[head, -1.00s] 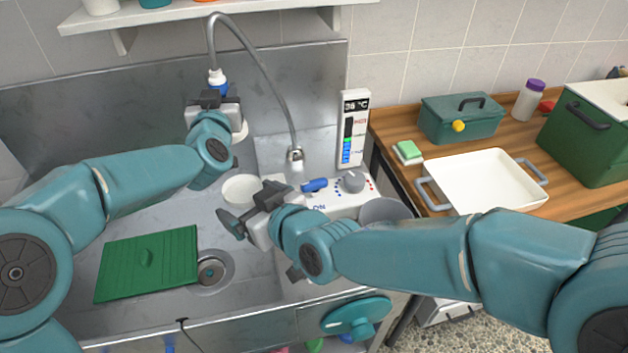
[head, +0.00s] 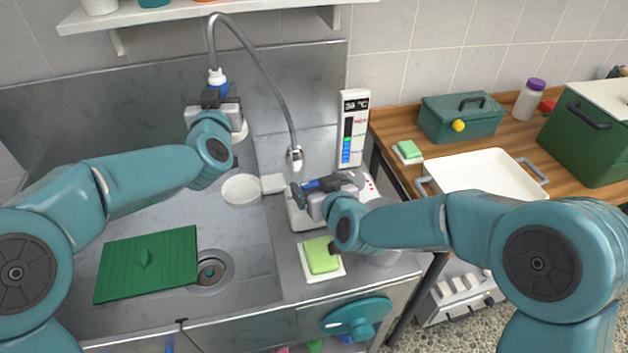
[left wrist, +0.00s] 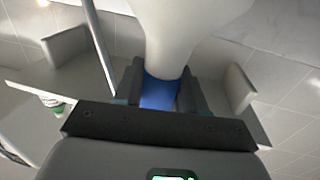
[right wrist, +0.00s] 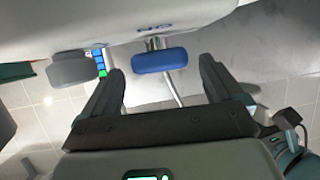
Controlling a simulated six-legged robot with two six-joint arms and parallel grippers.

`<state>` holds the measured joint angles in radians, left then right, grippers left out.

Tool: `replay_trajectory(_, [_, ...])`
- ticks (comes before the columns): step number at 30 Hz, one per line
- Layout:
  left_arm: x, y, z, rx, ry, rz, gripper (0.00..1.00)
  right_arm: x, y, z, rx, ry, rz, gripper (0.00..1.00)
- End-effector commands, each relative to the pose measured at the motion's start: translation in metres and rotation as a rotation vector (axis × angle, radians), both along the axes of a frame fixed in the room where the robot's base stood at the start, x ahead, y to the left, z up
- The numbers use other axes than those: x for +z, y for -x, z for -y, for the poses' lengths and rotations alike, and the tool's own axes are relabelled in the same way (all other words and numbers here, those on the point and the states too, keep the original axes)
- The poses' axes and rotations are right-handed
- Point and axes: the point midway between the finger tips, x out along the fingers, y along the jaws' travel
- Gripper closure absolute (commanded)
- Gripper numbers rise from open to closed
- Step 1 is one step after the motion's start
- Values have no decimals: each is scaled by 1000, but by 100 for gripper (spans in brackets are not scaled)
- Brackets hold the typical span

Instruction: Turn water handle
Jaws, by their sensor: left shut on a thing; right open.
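The blue water handle (head: 324,183) sits on the white control unit (head: 297,219) at the back of the sink counter. In the right wrist view, the handle (right wrist: 160,60) shows between the tips of my open right gripper (right wrist: 162,72), with no clear contact. In the head view, my right gripper (head: 313,195) partly covers the handle and unit. A grey dial (right wrist: 73,69) is left of the handle in the right wrist view. My left gripper (head: 213,98) is shut on the blue neck of the shower head (left wrist: 159,91); its hose (head: 268,68) arches to the unit.
A temperature display (head: 353,128) stands behind the unit. A white dish (head: 241,189) and green board (head: 148,264) are in the sink. A green sponge (head: 322,256) lies in front of the unit. A white tray (head: 482,177) is on the wooden counter at right.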

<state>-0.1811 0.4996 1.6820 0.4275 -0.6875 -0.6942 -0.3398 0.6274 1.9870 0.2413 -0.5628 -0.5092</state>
Motion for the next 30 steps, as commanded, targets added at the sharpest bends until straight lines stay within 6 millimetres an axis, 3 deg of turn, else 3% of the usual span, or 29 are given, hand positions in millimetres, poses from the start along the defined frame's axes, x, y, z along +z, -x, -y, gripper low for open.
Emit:
replay_trajectory(6, [1, 0, 0, 1, 0, 3, 100, -9, -20, -8, 1, 0, 0, 6])
replay_trajectory(15, [1, 0, 0, 1, 0, 3, 100, -9, -22, -9, 1, 0, 1, 6])
replay_trajectory(17, [1, 0, 0, 1, 0, 3, 100, -9, -22, -9, 1, 0, 1, 23])
replay_trajectory(20, [1, 0, 0, 1, 0, 3, 100, -9, -22, -9, 1, 0, 1, 55])
replay_trajectory(30, [1, 0, 0, 1, 0, 3, 100, -8, -22, -11, -76, -5, 4, 58])
